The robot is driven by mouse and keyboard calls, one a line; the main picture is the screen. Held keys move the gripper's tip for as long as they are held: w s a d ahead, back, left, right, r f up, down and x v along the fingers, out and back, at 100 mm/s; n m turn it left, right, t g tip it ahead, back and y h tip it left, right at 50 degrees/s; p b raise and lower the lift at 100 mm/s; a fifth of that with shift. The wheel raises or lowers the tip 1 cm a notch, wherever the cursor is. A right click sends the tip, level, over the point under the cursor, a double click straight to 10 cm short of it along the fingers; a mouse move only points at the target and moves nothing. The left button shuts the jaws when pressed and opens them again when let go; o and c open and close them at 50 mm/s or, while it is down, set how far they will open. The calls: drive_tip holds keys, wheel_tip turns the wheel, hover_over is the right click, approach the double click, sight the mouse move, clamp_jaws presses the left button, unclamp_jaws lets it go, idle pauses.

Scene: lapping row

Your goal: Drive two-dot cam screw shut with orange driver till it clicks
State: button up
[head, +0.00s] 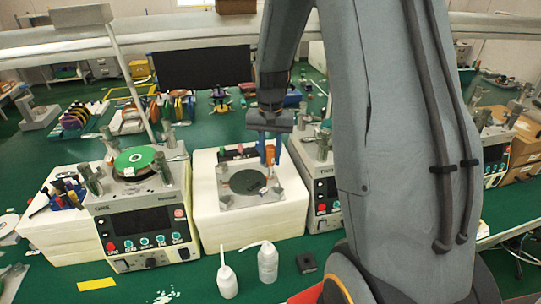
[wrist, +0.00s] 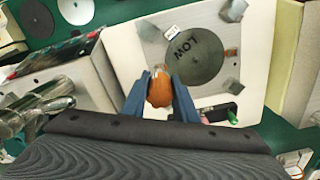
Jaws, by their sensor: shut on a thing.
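My gripper (head: 269,152) is over the back right part of a pale plate (head: 235,198) on a white block. In the wrist view my gripper's blue fingers (wrist: 160,92) are shut on the orange driver (wrist: 160,88), whose rounded handle shows between them. The driver also shows in the head view (head: 269,156), partly hidden by the fingers. The driver's tip is hidden, so I cannot tell whether it touches a screw. The plate (wrist: 130,45) bears a dark round disc (wrist: 192,58) marked LOW and grey corner blocks. I cannot make out the two-dot cam screw.
A lapping machine with a green disc (head: 134,160) stands left of the white block (head: 255,222); another machine (head: 325,190) stands close on its right. Two white bottles (head: 267,262) stand in front. A black-and-green handled tool (wrist: 222,114) lies near the plate's edge.

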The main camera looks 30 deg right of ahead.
sight(270, 148)
drive_tip(key=shift+r, duration=2.25)
